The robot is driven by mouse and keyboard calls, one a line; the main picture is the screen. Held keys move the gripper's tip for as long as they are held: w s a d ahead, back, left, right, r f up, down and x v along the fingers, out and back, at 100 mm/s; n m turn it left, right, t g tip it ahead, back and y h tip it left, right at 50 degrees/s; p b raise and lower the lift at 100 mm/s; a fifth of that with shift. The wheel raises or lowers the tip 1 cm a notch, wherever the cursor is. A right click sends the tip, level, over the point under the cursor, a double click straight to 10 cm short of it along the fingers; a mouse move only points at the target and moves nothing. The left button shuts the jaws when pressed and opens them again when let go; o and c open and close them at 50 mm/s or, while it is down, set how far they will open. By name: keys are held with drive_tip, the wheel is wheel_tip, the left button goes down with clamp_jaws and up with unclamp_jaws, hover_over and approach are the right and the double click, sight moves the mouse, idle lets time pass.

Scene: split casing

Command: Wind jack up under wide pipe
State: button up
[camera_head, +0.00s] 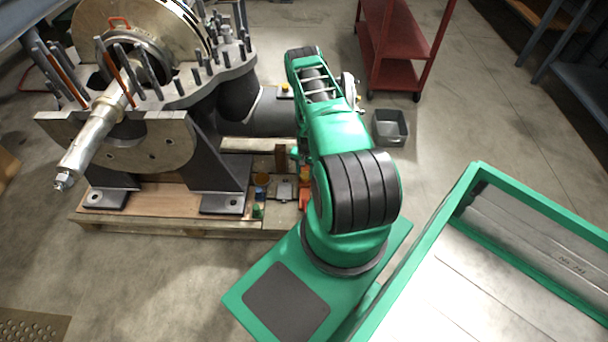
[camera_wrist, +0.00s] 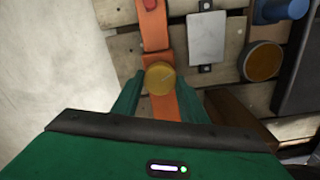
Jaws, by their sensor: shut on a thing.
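The wide grey pipe (camera_head: 268,114) runs right from the split casing (camera_head: 185,110) above the pallet, in the head view. An orange piece (camera_head: 305,197), which I take for the jack, stands on the pallet beside my arm. In the wrist view the orange jack (camera_wrist: 153,28) carries a round yellow knob (camera_wrist: 160,77). My gripper (camera_wrist: 158,88) is shut on this yellow knob, one green finger on each side. In the head view my arm hides most of the gripper and knob. I cannot tell whether the jack touches the pipe.
On the wooden pallet (camera_head: 170,222), near the jack, are a grey plate (camera_wrist: 206,38), an ochre disc (camera_wrist: 263,61) and a blue piece (camera_wrist: 280,10). A grey bin (camera_head: 390,128) and a red cart (camera_head: 400,50) stand behind my arm. Open floor lies front left.

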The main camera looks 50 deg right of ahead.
sight(305, 175)
drive_tip(key=n, duration=0.6)
drive_tip(key=shift+n, duration=0.3)
drive_tip(key=n, duration=0.5)
drive_tip(key=shift+n, duration=0.3)
drive_tip(key=shift+s, duration=0.1)
drive_tip(key=o, duration=1)
drive_tip(key=shift+o, duration=0.2)
drive_tip(key=shift+r, duration=0.5)
wheel_tip(305, 175, up, 10)
drive_tip(key=shift+f, duration=0.15)
